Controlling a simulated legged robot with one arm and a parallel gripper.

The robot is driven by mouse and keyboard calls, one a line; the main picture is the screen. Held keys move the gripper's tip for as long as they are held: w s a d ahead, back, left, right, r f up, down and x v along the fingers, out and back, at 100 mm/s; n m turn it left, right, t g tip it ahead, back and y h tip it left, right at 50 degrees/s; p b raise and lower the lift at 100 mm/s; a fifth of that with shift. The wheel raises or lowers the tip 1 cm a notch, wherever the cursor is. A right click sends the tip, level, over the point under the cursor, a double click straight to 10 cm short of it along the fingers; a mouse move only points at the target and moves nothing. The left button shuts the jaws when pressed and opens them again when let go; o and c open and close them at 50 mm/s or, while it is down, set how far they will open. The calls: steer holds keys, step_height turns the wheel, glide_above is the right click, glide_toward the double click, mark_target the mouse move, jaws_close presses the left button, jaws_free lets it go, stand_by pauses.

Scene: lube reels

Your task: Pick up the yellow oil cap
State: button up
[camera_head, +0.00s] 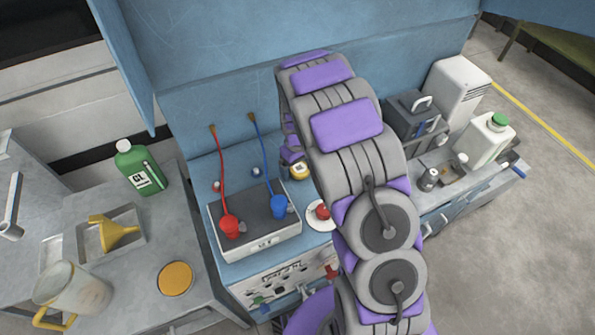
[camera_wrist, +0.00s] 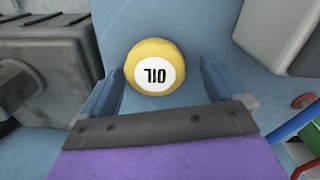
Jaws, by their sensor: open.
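The yellow oil cap (camera_wrist: 155,50) is round with a white centre marked "OIL", upside down in the wrist view. It lies on the blue surface between and slightly beyond the two blue fingers of my gripper (camera_wrist: 161,76). In the head view the cap (camera_head: 299,172) sits on the blue bench just left of my arm. My gripper's purple part (camera_head: 291,152) shows beside it there, but the arm hides most of the gripper.
A grey box (camera_head: 255,243) with red and blue funnels stands left of the cap. A white dish (camera_head: 320,222) holds a red item. A dark toolbox (camera_head: 413,118) and white jug (camera_head: 483,142) stand right. A green bottle (camera_head: 140,167) is on the left table.

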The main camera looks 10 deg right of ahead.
steer(key=shift+d+f, duration=0.2)
steer(key=shift+f, duration=0.1)
steer(key=shift+d, duration=0.25)
steer(key=shift+c, duration=0.6)
steer(key=shift+a, duration=0.3)
steer(key=c, duration=0.6)
steer(key=shift+d, duration=0.1)
steer(key=c, duration=0.4)
